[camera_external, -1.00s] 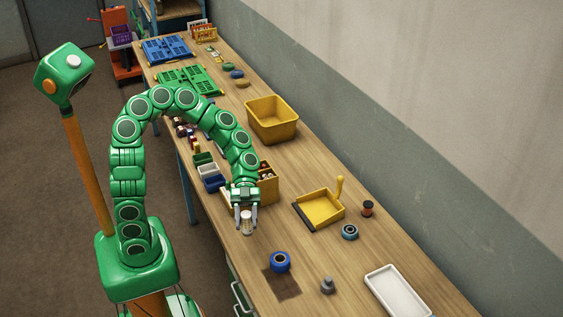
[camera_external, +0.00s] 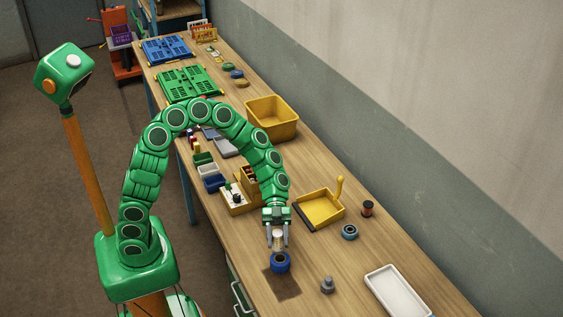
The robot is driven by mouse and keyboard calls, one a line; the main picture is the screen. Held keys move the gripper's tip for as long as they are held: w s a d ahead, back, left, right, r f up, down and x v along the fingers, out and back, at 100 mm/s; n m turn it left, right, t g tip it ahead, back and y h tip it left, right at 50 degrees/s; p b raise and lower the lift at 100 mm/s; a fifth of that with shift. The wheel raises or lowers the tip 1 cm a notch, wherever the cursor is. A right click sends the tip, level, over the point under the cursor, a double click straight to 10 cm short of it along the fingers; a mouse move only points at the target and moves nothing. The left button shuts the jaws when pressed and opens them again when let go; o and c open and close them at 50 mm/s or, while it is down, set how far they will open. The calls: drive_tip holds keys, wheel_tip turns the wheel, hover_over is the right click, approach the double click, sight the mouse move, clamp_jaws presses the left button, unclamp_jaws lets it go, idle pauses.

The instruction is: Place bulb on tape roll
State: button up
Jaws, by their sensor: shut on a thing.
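My gripper (camera_external: 278,241) points down over the workbench, its two fingers shut on a small pale, whitish bulb (camera_external: 278,240). The bulb is upright between the fingers. Directly below it is a blue tape roll (camera_external: 280,263) with a dark centre, lying flat on the bench at the edge of a dark brown patch. The bulb's lower end is just above or at the top of the roll. I cannot tell from this angle whether they touch. A second, grey-blue ring like a tape roll (camera_external: 350,232) lies further right.
A yellow dustpan (camera_external: 322,209), a dark reddish spool (camera_external: 367,208), a grey weight-like object (camera_external: 327,285) and a white tray (camera_external: 397,293) stand to the right. A yellow bin (camera_external: 271,120) and small boxes (camera_external: 213,182) are further back. Bare wood (camera_external: 325,255) lies right of the blue roll.

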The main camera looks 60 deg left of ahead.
sight(280, 246)
drive_tip(key=shift+w+d+f, duration=0.2)
drive_tip(key=shift+w+f, duration=0.2)
drive_tip(key=shift+f, duration=1.6)
drive_tip(key=o, duration=1.1)
drive_tip(key=shift+f, duration=0.1)
drive_tip(key=shift+c, duration=0.2)
drive_tip(key=shift+a+r, duration=0.1)
drive_tip(key=shift+r, duration=0.1)
drive_tip(key=v, duration=1.1)
drive_tip(key=shift+w+a, duration=0.15)
drive_tip(key=shift+a, duration=0.15)
drive_tip(key=shift+o, duration=0.5)
drive_tip(key=shift+r, duration=0.1)
